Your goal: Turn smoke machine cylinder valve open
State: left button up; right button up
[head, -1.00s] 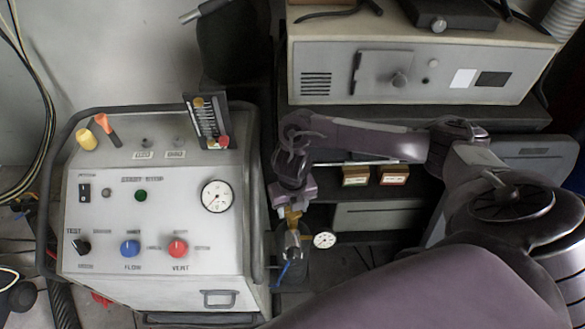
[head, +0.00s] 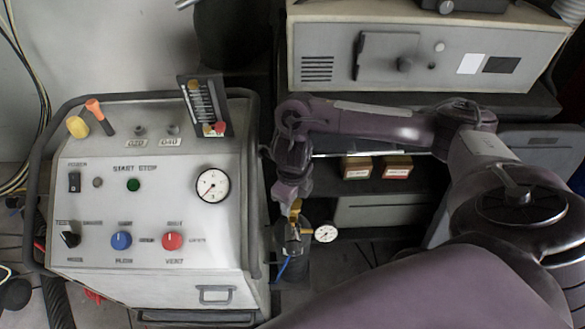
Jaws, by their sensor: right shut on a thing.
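The smoke machine (head: 110,215) is a pale grey box with knobs and a dial on its sloped front, at the left in the head view. A dark cylinder (head: 293,262) stands just to its right, with a brass valve fitting (head: 294,230) on top and a small white gauge (head: 326,234) on its right side. My right gripper (head: 295,208) reaches down from above and is shut on the cylinder valve. The gripper and wrist hide part of the valve, so its turn angle cannot be read. My left gripper is out of view.
A grey cabinet (head: 420,65) stands behind at the upper right. Two small boxes, one yellowish (head: 357,168) and one red-labelled (head: 397,168), sit on a shelf below it. A blue hose (head: 280,270) runs beside the cylinder. A black tube frame (head: 258,180) borders the machine.

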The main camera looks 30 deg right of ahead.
dwell(0.3)
jog(key=o, duration=1)
